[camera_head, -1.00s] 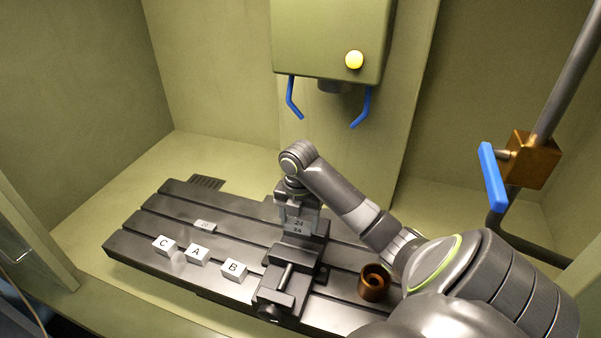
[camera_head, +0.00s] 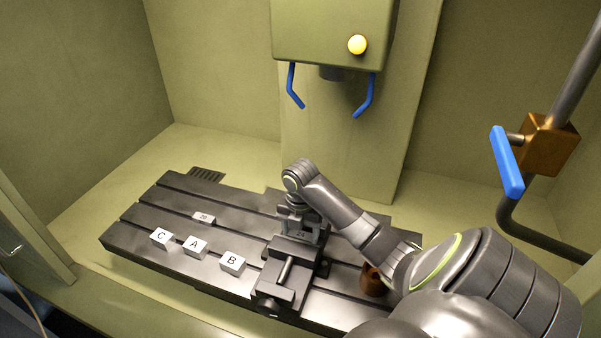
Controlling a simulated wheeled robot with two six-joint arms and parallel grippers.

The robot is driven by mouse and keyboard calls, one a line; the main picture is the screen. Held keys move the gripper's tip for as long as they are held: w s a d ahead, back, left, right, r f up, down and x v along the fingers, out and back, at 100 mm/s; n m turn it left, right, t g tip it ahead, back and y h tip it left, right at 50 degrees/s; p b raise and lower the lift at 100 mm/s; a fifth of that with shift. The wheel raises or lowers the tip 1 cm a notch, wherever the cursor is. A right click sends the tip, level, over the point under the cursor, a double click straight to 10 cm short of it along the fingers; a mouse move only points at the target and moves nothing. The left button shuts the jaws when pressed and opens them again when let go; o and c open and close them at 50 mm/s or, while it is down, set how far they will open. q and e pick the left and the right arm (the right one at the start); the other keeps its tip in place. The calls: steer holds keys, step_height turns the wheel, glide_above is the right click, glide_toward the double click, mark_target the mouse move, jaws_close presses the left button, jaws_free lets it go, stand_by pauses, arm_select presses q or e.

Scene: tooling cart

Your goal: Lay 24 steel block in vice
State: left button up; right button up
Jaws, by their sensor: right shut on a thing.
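The vice (camera_head: 285,272) stands on the slotted machine table, right of the middle. My right gripper (camera_head: 301,234) points down over the back part of the vice. It is shut on the 24 steel block (camera_head: 301,236), which sits low at the vice jaws. The gripper fingers and vice partly hide the block, and I cannot tell whether it touches the vice bed. A small block marked 20 (camera_head: 204,218) lies on the table further left. My left gripper is out of view.
White blocks marked C (camera_head: 161,238), A (camera_head: 195,247) and B (camera_head: 232,262) stand along the table's front left. A brown ring-shaped part (camera_head: 371,281) is right of the vice, partly behind my arm. The machine head with blue handles (camera_head: 333,35) hangs above the back.

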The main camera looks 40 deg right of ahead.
mark_target(300, 236)
steer(key=o, duration=1.2)
steer(key=shift+o, duration=0.2)
steer(key=shift+r, duration=0.35)
step_height(300, 236, up, 5)
steer(key=shift+f, duration=0.1)
steer(key=shift+r+p, duration=1.15)
steer(key=shift+s+a+f, duration=0.1)
steer(key=shift+a+f, duration=0.05)
